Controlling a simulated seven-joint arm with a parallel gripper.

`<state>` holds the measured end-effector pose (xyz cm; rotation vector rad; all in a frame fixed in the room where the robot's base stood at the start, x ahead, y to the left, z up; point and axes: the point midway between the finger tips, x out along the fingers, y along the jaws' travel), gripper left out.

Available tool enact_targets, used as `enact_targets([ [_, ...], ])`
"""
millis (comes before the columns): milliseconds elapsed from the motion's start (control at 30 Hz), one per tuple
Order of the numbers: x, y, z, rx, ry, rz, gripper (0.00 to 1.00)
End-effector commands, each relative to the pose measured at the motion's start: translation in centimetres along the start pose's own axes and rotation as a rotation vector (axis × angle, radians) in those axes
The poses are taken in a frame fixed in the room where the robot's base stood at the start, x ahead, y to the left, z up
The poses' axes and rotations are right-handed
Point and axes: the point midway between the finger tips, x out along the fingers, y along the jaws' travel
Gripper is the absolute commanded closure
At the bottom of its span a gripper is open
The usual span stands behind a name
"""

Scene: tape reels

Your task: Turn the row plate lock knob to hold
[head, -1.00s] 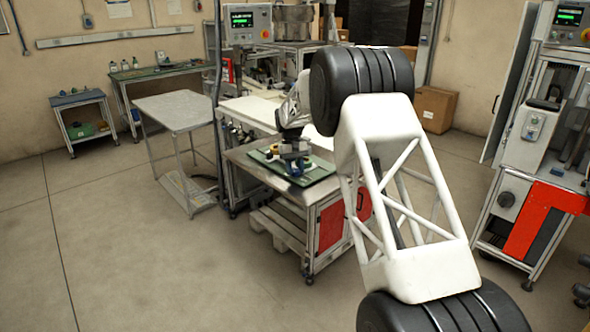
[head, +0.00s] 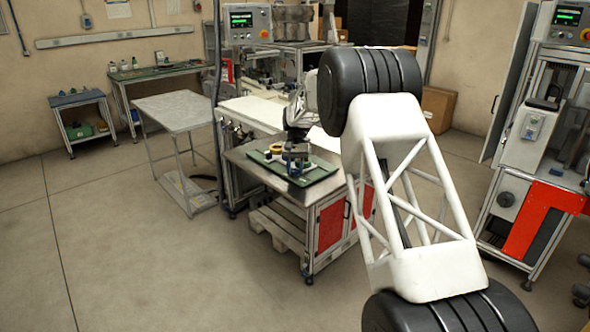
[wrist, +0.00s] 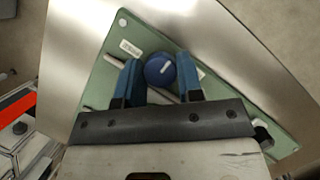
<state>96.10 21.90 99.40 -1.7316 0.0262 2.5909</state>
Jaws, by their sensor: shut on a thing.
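The gripper is shut on the knob. In the head view my gripper (head: 296,158) is low over the green tray (head: 322,172) on the metal-topped cart; the knob cannot be made out there.
The cart's metal top (head: 300,190) surrounds the tray. A dark cylindrical part (wrist: 263,137) stands at the tray's right in the wrist view. An empty grey table (head: 172,108) stands to the left. A machine with a red panel (head: 535,220) is at the right. Open floor lies in front.

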Motion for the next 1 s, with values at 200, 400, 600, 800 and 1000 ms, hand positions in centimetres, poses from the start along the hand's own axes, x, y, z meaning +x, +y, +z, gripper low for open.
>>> enact_targets([
  [200,0.0,0.0,0.0,0.0,0.0,0.0,0.49],
  [400,0.0,0.0,0.0,-0.001,0.0,0.0,0.41],
  [600,-0.1,0.0,0.0,-0.001,0.0,0.0,0.41],
  [800,-1.4,0.0,0.0,-0.001,0.001,0.0,0.41],
  [1000,-3.6,0.0,0.0,-0.001,0.001,0.0,0.41],
])
